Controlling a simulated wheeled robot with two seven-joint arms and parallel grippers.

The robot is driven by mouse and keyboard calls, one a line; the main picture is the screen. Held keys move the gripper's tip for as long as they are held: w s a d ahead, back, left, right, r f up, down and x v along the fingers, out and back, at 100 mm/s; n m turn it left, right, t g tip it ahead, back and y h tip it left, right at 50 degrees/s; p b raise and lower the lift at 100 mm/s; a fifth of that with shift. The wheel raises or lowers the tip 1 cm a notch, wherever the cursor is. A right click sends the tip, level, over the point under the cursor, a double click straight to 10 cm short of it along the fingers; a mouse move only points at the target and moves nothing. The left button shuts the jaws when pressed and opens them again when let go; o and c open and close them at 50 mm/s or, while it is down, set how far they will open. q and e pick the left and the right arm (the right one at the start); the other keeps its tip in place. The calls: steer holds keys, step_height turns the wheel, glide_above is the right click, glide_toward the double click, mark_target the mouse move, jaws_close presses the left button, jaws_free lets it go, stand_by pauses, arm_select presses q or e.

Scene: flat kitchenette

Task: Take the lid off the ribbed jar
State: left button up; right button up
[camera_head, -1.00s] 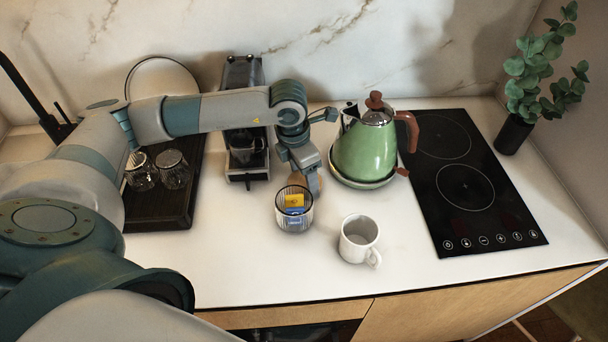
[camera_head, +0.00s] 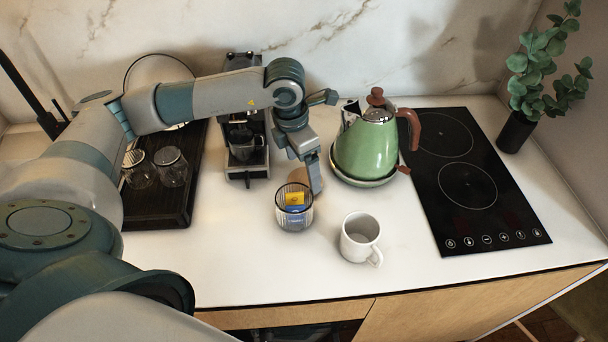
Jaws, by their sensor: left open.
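The ribbed jar (camera_head: 294,210) is clear glass and stands upright on the white counter. Its top is open, and yellow and blue packets show inside it. A tan round piece (camera_head: 329,190), which looks like the jar's wooden lid, lies on the counter just behind and right of the jar, partly hidden by my gripper. My left gripper (camera_head: 315,189) is open and points down over this piece, beside the jar's back right rim. Whether it touches the piece I cannot tell. My right gripper is not in view.
A white mug (camera_head: 359,239) stands in front right of the jar. A green kettle (camera_head: 365,150) stands behind right, by the black hob (camera_head: 465,215). A coffee machine (camera_head: 243,150) and a dark tray (camera_head: 160,212) with two glass jars are left. The front counter is clear.

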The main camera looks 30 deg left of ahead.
mark_target(298, 182)
arm_select(q)
step_height(298, 182, up, 9)
steer(key=s+b, duration=0.1)
steer(key=b, duration=0.1)
steer(key=shift+a+f+b, duration=0.2)
steer(key=shift+a+b, duration=0.1)
steer(key=shift+b, duration=0.05)
steer(key=shift+s+f, duration=0.1)
stand_by(0.4)
